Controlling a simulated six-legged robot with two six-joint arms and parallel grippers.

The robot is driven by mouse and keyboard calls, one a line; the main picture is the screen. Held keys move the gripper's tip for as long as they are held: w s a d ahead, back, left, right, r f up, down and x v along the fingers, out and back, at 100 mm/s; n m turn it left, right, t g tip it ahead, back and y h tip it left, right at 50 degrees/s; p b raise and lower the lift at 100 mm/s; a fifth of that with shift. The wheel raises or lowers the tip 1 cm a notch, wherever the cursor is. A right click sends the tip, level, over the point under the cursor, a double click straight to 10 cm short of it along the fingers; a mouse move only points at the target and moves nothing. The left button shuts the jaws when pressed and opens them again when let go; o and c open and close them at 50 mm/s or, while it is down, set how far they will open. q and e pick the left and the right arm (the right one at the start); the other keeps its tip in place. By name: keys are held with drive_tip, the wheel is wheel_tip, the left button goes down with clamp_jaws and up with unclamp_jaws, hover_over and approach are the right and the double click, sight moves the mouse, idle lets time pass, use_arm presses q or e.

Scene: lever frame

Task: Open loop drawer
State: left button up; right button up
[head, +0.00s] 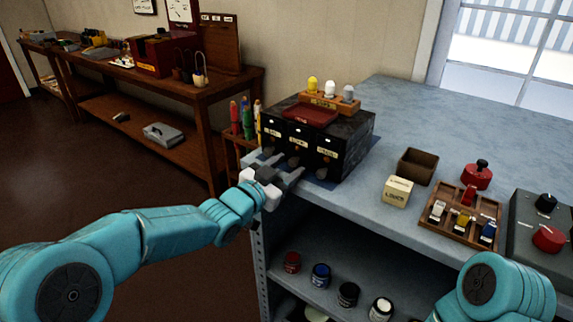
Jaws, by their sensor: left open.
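A black drawer cabinet (357,137) stands on the blue-grey bench top, near its left edge. Its front has three drawers side by side, each with a pale label and a dark handle; the labels are too small to read surely. The drawers look closed. My left gripper (285,165) is open in front of the left and middle drawers, close to their handles. I cannot tell whether a finger touches a handle. It partly hides the lower drawer fronts. My right arm shows at the lower right, with its gripper out of view.
A red tray (310,115) and a wooden rack with several knobs (329,103) sit on the cabinet. Coloured markers (236,118) stand at its left. A brown box (417,166), a cream block (397,191) and a wooden tray (430,222) lie to the right.

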use_arm(q)
drive_tip(key=shift+w+d, duration=0.2)
drive_tip(key=shift+w, duration=0.15)
use_arm(e)
drive_tip(key=shift+r, duration=0.1)
use_arm(q)
clamp_jaws()
drive_tip(key=shift+s+a+f, duration=0.1)
drive_tip(key=shift+s+a, duration=0.1)
drive_tip(key=shift+a, duration=0.05)
drive_tip(key=b+v, duration=0.3)
drive_tip(key=v, duration=0.4)
drive_tip(key=shift+s+a+b, duration=0.2)
drive_tip(key=shift+s+b, duration=0.1)
drive_tip(key=shift+s, duration=0.05)
use_arm(e)
drive_tip(key=f, duration=0.1)
drive_tip(key=s+a+f, duration=0.1)
drive_tip(key=s+f, duration=0.1)
drive_tip(key=shift+a+f, duration=0.15)
drive_tip(key=shift+f, duration=0.2)
use_arm(q)
unclamp_jaws()
